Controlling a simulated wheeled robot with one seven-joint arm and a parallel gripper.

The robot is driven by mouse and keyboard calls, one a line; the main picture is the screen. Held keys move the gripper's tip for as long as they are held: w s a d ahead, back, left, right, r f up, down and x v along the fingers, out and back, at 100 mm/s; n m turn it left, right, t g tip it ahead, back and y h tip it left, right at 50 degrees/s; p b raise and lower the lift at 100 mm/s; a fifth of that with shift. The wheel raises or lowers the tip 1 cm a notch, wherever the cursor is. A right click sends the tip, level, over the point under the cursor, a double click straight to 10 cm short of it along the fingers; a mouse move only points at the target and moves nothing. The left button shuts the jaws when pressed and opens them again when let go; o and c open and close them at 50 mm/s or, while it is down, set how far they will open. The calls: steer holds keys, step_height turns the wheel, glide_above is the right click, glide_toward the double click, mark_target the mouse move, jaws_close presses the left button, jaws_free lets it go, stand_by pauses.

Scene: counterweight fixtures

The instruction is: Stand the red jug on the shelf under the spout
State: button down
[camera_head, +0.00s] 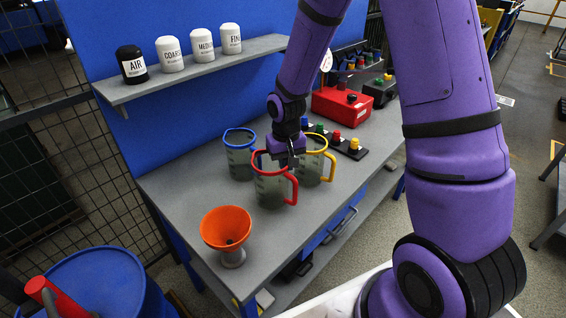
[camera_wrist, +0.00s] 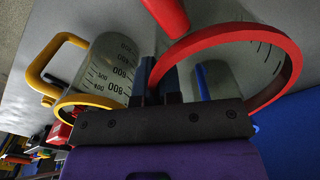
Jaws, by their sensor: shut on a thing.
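The red jug (camera_head: 270,188) is a clear, graduated jug with a red rim and handle, upright at the worktable's front part. I cannot tell whether its base touches the table. My gripper (camera_head: 291,160) points down at its rim, shut on it near the handle side. In the wrist view, the red rim (camera_wrist: 240,33) runs up to my gripper (camera_wrist: 163,78), with the red handle above. A wall shelf (camera_head: 190,69) holds several labelled canisters. I cannot make out a spout in either view.
A yellow-rimmed jug (camera_head: 313,168) stands close right of the red one, a blue-rimmed jug (camera_head: 239,160) close behind left. An orange funnel (camera_head: 226,229) stands at front left. A button strip (camera_head: 345,145) and red box (camera_head: 340,106) lie farther right. Left tabletop is clear.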

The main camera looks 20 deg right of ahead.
steer(key=shift+f, duration=0.9)
steer(key=c, duration=1.3)
jaws_free()
steer(key=shift+r, duration=0.1)
